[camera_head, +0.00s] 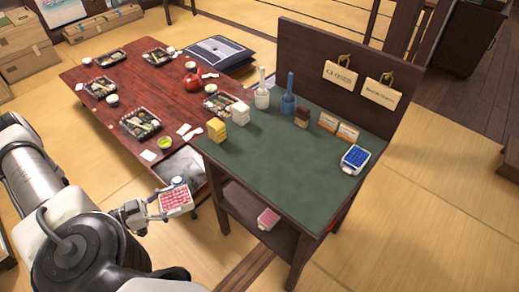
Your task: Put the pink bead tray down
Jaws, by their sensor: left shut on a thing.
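My left gripper (157,205) is shut on a pink bead tray (176,201), a small white-rimmed tray filled with pink beads. It holds the tray in front of the left side of the green-topped stand (265,165), apart from the stand. Another small tray with pink contents (268,219) lies on the stand's lower shelf. A white-rimmed blue bead tray (355,159) sits on the green top near its right edge. My right gripper is not in view.
The green top also carries yellow blocks (216,131), white blocks (238,113), a white bottle (262,97), a blue bottle (288,103) and small cards (347,133). Its middle and front are clear. A low red table (125,85) with lunch boxes stands behind on the left.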

